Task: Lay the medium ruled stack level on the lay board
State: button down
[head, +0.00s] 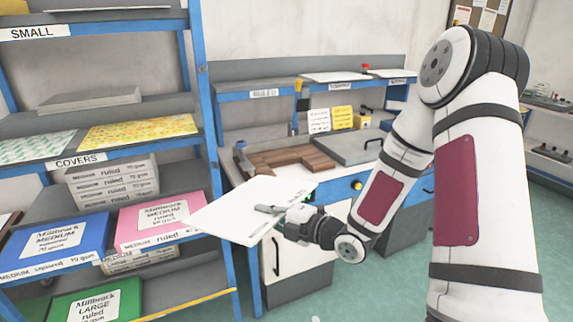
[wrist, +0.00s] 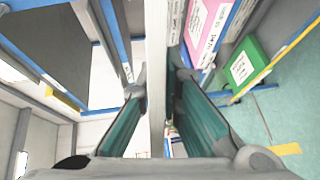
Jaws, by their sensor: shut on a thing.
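A white stack of paper (head: 238,212) is held in my gripper (head: 272,210), in the air between the shelf rack and the workbench. It looks tilted in the head view. In the wrist view the stack (wrist: 157,50) shows as a narrow pale edge between the two fingers of my gripper (wrist: 160,85), which are shut on it. A brown wooden board (head: 290,160), which looks like the lay board, lies on the workbench behind the stack. The held stack and my gripper are apart from it. I cannot read any ruling on the stack.
A blue shelf rack (head: 207,110) on the left holds a pink medium ruled pack (head: 160,220), a blue pack (head: 55,245) and a green large pack (head: 85,305). A grey slab (head: 350,147) sits right of the board. A bench cabinet (head: 300,262) stands below.

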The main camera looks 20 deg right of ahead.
jog(key=s+f+n+g+y+b, duration=0.35)
jog(key=f+n+y+b, duration=0.2)
jog(key=f+b, duration=0.65)
jog(key=w+d+r+m+t+h, duration=0.2)
jog(key=w+d+r+m+h, duration=0.1)
jog(key=w+d, duration=0.4)
jog(key=w+d+r+m+t+h, duration=0.3)
jog(key=w+d+h, duration=0.4)
jog(key=d, duration=0.4)
jog(key=w+d+r+m+t+h, duration=0.2)
jog(key=w+d+r+m+h, duration=0.2)
jog(key=d, duration=0.5)
jog(key=w+m+h, duration=0.1)
jog(key=w+m, duration=0.1)
jog(key=w, duration=0.1)
jog(key=shift+w+d+r+t+p, duration=0.3)
jog(key=shift+w+d+t+p, duration=0.05)
jog(key=shift+d, duration=0.05)
